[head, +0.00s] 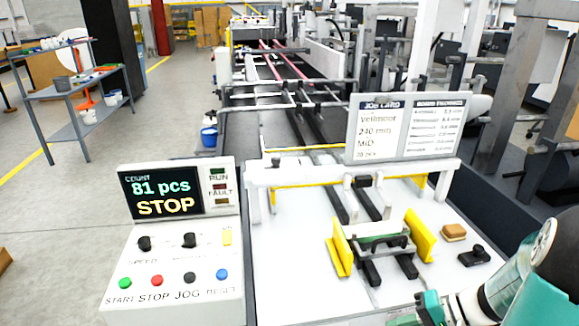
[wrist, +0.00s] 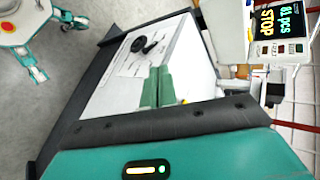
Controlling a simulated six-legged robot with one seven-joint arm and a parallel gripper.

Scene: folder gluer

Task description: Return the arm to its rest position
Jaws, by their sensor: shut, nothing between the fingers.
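My gripper (wrist: 157,87) shows in the wrist view as two green fingers side by side at the middle, shut with nothing between them. Below them is a teal housing with a small light. Behind the fingers is a white surface (wrist: 105,88) with a dark edge, bearing a dark round item and faint print. I cannot tell how far the fingers are from it. In the head view, part of my arm shows at the bottom right corner, beside the white machine table (head: 300,285). My fingertips cannot be made out there.
A control panel (head: 170,250) reads 81 pcs and STOP. The table bears a fixture with yellow guides (head: 420,236), a tan block (head: 454,232) and a small black item (head: 480,256). A job card sign (head: 405,128) stands behind. A shelf (head: 70,95) is at left; the floor between is clear.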

